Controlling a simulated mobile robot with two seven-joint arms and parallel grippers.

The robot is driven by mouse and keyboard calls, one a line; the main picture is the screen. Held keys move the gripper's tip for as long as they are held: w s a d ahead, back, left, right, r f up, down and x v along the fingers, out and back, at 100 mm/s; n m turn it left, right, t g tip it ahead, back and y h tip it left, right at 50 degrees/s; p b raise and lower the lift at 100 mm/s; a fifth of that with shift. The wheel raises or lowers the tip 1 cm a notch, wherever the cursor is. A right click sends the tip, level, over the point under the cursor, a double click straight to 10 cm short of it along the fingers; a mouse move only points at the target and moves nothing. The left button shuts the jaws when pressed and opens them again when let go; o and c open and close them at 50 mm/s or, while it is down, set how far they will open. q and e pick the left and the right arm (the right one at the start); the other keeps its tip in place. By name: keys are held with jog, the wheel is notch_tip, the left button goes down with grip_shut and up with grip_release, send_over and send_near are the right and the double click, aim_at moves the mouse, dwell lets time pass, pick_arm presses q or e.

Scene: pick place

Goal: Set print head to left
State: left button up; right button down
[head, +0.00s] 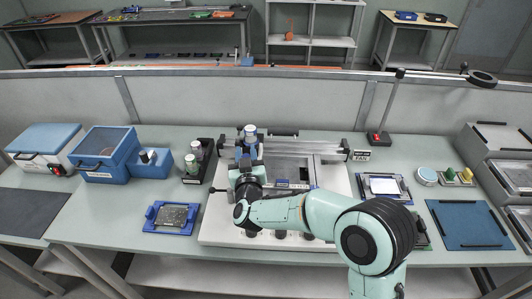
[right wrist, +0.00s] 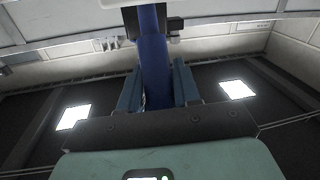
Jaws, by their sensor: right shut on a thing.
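The print head (head: 249,133), blue with a white round top, sits at the left part of the long metal rail (head: 310,143) on the white printer (head: 341,182). My right gripper (head: 249,163) reaches in over the printer and is shut on the print head. In the right wrist view, the blue fingers (right wrist: 158,82) stand on both sides of a blue post (right wrist: 154,50) of the print head. My arm hides part of the printer's front and bed. My left gripper is not in view.
A dark rack with bottles (head: 193,165) stands close left of the printer. A blue fixture with a board (head: 173,216) lies front left. Blue boxes (head: 103,153) are farther left. A framed panel (head: 384,187) and a blue mat (head: 465,225) lie right.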

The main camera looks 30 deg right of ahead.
jog(key=w+a+p, duration=0.1)
jog(key=w+a, duration=0.2)
jog(key=a, duration=0.3)
jog(key=shift+w, duration=0.25)
jog(key=c, duration=1.2)
grip_release()
jog(key=shift+r, duration=0.1)
jog(key=o, duration=0.3)
jog(key=shift+w+a, duration=0.1)
